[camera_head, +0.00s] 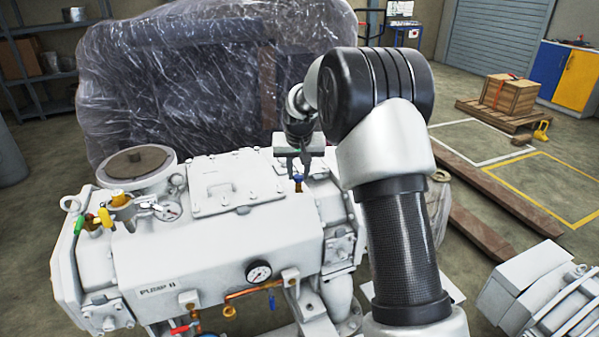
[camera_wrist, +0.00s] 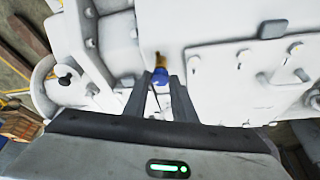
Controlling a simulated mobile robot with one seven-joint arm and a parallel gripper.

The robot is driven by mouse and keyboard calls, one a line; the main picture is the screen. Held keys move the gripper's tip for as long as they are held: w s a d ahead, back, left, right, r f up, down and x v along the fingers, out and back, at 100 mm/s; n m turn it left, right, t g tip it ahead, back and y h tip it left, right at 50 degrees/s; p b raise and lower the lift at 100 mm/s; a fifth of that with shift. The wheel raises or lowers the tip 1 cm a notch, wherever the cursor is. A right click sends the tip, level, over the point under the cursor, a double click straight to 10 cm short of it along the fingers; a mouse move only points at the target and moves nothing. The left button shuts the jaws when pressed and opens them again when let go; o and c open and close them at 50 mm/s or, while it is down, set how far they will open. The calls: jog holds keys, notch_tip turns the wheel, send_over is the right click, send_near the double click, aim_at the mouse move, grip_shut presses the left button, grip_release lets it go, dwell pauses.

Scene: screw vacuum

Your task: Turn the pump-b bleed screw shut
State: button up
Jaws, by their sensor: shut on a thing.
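The white pump (camera_head: 215,250) marked PUMP B fills the lower left of the head view. The bleed screw has a small blue head (camera_head: 298,181) and stands on the pump's top at the right, beside a bolted cover plate. In the wrist view its blue head (camera_wrist: 161,76) shows between my fingertips, with a brass-coloured part just beyond it. My gripper (camera_head: 298,172) points down at the screw, and its two dark fingers (camera_wrist: 160,82) are shut on the blue head. The fingers partly hide the screw, and its thread is not visible.
A bolted cover plate (camera_head: 238,184) lies left of the screw. A gauge (camera_head: 259,271), copper pipe and small coloured valves sit on the pump's front. A plastic-wrapped load (camera_head: 200,80) stands close behind. Another white machine (camera_head: 535,290) is at lower right.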

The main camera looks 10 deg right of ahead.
jog(key=m, duration=0.1)
jog(key=m+h, duration=0.1)
jog(key=m, duration=0.1)
jog(key=m+h+p, duration=0.1)
jog(key=shift+w+a+m+g, duration=0.1)
jog(key=shift+a+m+g, duration=0.2)
jog(key=shift+m, duration=0.1)
dwell(0.5)
jog(key=o, duration=1)
jog(key=shift+o, duration=0.2)
jog(key=p+v, duration=0.2)
jog(key=v, duration=1.5)
jog(key=shift+r, duration=0.25)
